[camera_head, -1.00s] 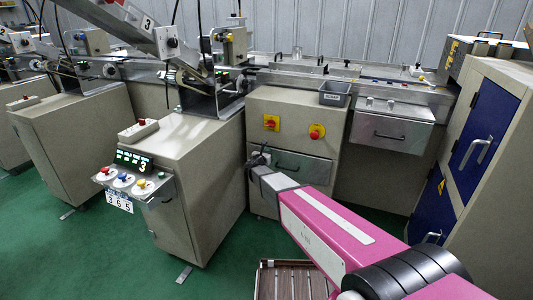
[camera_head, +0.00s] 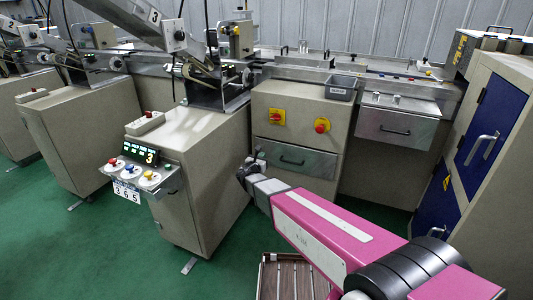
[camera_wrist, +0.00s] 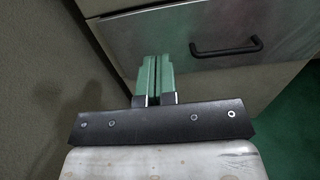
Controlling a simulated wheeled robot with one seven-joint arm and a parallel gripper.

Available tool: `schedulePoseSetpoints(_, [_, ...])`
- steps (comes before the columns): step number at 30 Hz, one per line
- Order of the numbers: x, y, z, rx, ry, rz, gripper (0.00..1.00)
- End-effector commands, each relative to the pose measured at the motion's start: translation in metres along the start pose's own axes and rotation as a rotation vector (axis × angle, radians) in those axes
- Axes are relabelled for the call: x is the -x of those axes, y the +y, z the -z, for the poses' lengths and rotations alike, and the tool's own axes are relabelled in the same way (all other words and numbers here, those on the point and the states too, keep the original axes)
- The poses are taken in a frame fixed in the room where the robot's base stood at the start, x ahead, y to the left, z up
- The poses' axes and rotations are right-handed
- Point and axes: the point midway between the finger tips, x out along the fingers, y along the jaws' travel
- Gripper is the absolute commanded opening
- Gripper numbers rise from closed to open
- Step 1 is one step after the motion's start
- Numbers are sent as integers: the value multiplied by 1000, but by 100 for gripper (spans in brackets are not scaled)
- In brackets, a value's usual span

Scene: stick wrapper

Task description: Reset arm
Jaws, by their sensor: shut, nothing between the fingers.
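My gripper (camera_wrist: 156,75) shows in the wrist view with its two green fingers side by side, shut and empty. In front of it is a metal drawer front with a black handle (camera_wrist: 226,48). In the head view my pink arm reaches from the lower right toward the machine, and the gripper end (camera_head: 251,165) is small and dark, in front of the cabinet. The metal drawer (camera_head: 291,158) is just right of that end. I cannot tell from the head view how close the gripper is to it.
A control panel (camera_head: 143,172) with coloured knobs juts out left of my gripper. A grey bin (camera_head: 338,87) sits on the machine's ledge above. A cabinet with blue doors (camera_head: 490,130) stands at the right. Green floor (camera_head: 90,245) is open at the lower left.

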Motion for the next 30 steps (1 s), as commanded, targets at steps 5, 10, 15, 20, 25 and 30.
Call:
schedulePoseSetpoints(5, [12,-3,0,-6,2,5,0])
schedulePoseSetpoints(10, [8,-36,1,-118,53,84,0])
schedulePoseSetpoints(15, [2,-111,8,-395,161,288,0])
schedulePoseSetpoints(20, [9,-188,20,-720,255,546,0])
schedulePoseSetpoints(25, [34,-259,36,-1077,325,860,0])
schedulePoseSetpoints(30, [69,-310,46,-1416,360,1196,0])
